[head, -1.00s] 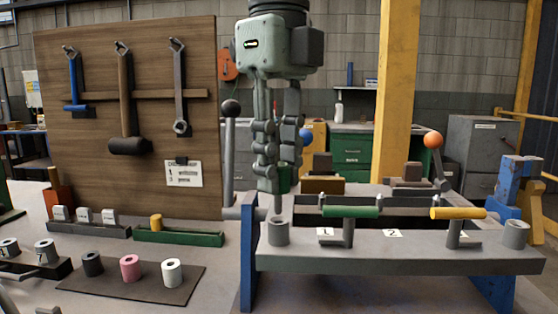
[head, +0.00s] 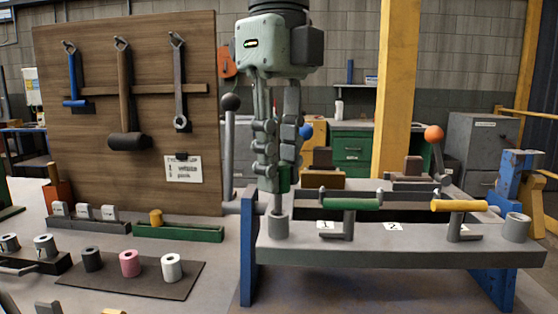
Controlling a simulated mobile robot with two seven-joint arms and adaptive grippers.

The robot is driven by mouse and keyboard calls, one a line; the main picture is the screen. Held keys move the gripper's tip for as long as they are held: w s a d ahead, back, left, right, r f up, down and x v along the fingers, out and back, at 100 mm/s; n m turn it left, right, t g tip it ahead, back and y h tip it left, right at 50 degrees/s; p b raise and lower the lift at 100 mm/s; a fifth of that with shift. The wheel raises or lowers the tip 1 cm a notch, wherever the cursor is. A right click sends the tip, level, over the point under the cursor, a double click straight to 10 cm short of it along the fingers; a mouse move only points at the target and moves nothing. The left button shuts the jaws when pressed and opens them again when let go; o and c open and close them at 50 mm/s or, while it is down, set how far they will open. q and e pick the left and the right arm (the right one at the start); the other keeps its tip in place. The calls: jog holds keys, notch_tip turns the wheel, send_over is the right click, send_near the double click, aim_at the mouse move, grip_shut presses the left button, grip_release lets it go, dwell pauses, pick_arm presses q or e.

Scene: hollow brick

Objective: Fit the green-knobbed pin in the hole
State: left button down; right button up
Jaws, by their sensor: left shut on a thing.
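My left gripper (head: 278,183) comes down from above and is shut on the green-knobbed pin. The green knob (head: 284,178) shows partly between the fingers. The pin's grey shank (head: 277,203) points straight down, over the mouth of a grey hollow cylinder (head: 278,227) at the left end of the grey bench fixture (head: 400,256). The shank's lower end meets the cylinder's rim in the picture. I cannot tell whether the tip is inside the hole or just above or in front of it. My right gripper is not in view.
A green-handled lever (head: 350,204) and a yellow-handled lever (head: 458,206) stand right of the cylinder, with another hollow cylinder (head: 516,227) at the far end. A black-knobbed lever (head: 230,150) rises close left of my gripper.

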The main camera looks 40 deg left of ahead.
pick_arm(q)
jog(key=shift+f+b, duration=1.1)
jog(key=shift+f, duration=0.3)
jog(key=c, duration=1.2)
grip_release()
jog(key=shift+r, duration=0.1)
notch_tip(320, 180, up, 12)
jog(key=shift+f, duration=0.1)
